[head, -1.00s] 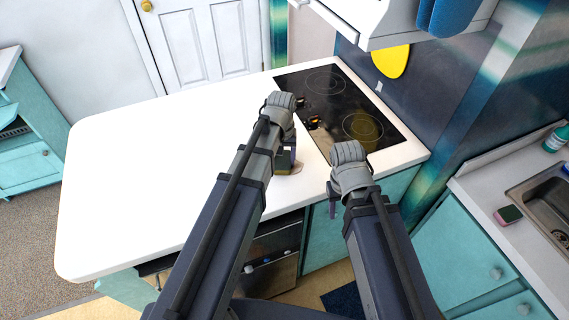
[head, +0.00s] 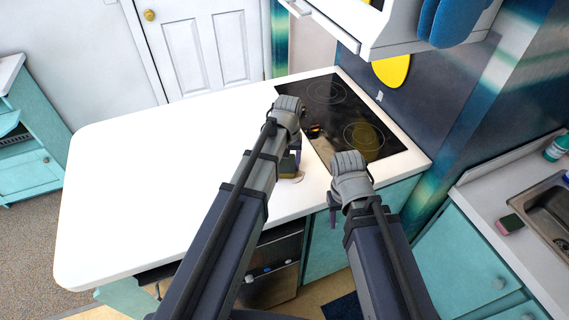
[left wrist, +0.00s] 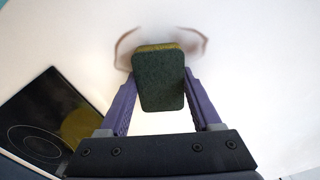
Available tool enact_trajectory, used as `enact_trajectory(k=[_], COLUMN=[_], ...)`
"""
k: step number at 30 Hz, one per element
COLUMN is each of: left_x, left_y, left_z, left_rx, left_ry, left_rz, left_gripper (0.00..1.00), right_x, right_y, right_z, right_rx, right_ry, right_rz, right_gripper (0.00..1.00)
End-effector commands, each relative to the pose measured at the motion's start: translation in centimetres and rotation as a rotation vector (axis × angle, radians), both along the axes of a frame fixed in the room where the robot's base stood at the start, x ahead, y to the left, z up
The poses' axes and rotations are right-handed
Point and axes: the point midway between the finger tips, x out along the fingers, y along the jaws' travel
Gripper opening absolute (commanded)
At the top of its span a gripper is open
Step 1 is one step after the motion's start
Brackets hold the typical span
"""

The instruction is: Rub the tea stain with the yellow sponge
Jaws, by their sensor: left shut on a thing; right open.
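The yellow sponge (left wrist: 160,80), with a dark green scouring side facing the camera, is between the purple fingers of my left gripper (left wrist: 158,92). In the head view the sponge (head: 287,166) is partly hidden by my left arm, low over the white counter near its front edge. I cannot tell if it touches the surface. The tea stain (left wrist: 127,45) is a pale brown ring on the counter, showing on both sides of the sponge, its middle hidden. A faint bit of the stain (head: 298,178) shows in the head view. My right gripper (head: 333,208) is open and empty beside the counter's front edge.
A black cooktop (head: 352,122) is set in the counter right of my left gripper. A pink and green sponge (head: 509,224) lies by the sink (head: 548,211) at the right. The white counter (head: 150,180) to the left is clear. A white cabinet (head: 385,25) hangs above.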

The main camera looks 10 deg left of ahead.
Motion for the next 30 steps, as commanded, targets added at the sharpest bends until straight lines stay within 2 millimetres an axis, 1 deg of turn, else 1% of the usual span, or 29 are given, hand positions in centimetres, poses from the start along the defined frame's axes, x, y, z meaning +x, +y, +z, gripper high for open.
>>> enact_trajectory(k=[1, 5, 12, 15, 23, 30], left_x=[0.0, -0.8, -2.7, -3.1, -3.3, -4.8], left_y=[-0.6, -1.1, -2.1, -2.4, -2.5, -3.4], left_z=[-0.1, -0.1, 0.1, 0.1, 0.1, -0.1], left_rx=[-0.012, -0.012, -0.011, -0.010, -0.006, -0.006], left_ry=[-0.003, -0.003, 0.002, 0.002, 0.001, 0.001], left_rz=[-0.005, -0.006, -0.006, -0.004, -0.003, -0.004], left_gripper=[0.20, 0.21, 0.21, 0.21, 0.21, 0.21], right_x=[0.0, 0.0, 0.0, 0.0, 0.0, 0.0], right_y=[0.0, 0.0, 0.0, 0.0, 0.0, 0.0], right_z=[-0.1, 0.0, 0.1, 0.1, 0.1, -0.1], right_rx=[0.000, 0.000, 0.000, 0.000, 0.000, 0.000], right_ry=[0.000, 0.000, 0.000, 0.000, 0.000, 0.000], right_rz=[0.000, 0.000, 0.000, 0.000, 0.000, 0.000], right_gripper=[0.50, 0.50, 0.50, 0.50, 0.50, 0.50])
